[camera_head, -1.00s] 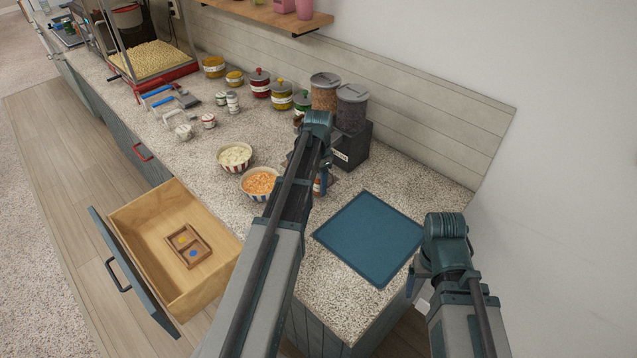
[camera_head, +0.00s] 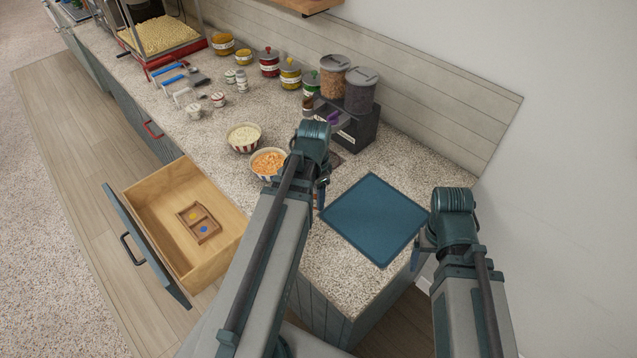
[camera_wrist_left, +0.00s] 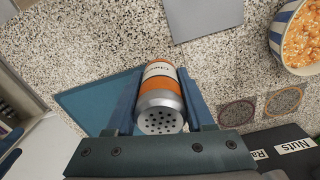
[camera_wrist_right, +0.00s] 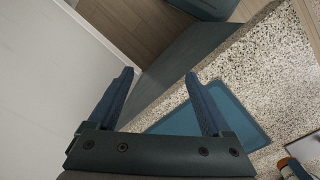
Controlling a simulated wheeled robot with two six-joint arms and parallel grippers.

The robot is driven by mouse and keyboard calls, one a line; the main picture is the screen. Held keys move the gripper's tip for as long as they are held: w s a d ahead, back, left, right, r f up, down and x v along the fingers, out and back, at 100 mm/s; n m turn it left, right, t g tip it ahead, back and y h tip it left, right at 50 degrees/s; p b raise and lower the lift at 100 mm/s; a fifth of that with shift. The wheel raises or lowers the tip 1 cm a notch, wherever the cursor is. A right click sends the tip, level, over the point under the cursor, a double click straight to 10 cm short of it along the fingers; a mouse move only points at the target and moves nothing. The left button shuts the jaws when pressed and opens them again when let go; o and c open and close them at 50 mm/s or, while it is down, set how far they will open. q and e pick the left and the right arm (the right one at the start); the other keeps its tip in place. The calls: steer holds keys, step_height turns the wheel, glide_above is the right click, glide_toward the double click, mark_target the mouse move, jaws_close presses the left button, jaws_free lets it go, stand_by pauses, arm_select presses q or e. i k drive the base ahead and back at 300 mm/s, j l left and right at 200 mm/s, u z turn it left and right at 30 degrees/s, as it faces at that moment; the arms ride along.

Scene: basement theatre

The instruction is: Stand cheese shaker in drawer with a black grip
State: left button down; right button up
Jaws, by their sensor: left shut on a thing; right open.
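The cheese shaker (camera_wrist_left: 162,99) has an orange and white body, a "Cheese" label and a silver perforated lid. My left gripper (camera_wrist_left: 160,95) is shut on it above the counter; in the head view my left gripper (camera_head: 322,190) hides most of it.
A blue mat (camera_head: 374,218) lies on the counter. Bowls of white (camera_head: 244,138) and orange (camera_head: 268,163) food stand near the left arm. Another drawer has a red grip (camera_head: 153,129). Jars and dispensers (camera_head: 360,92) line the back. Much of the open drawer's floor is bare.

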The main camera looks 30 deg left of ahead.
mark_target(169, 205)
steer(key=k+j, duration=0.1)
steer(key=j, duration=0.4)
steer(key=k+j, duration=0.15)
steer(key=j, duration=0.3)
steer(key=k+j, duration=0.1)
steer(key=j, duration=0.4)
steer(key=k+j+u, duration=0.1)
steer(key=j, duration=0.4)
steer(key=k+j, duration=0.1)
steer(key=j, duration=0.35)
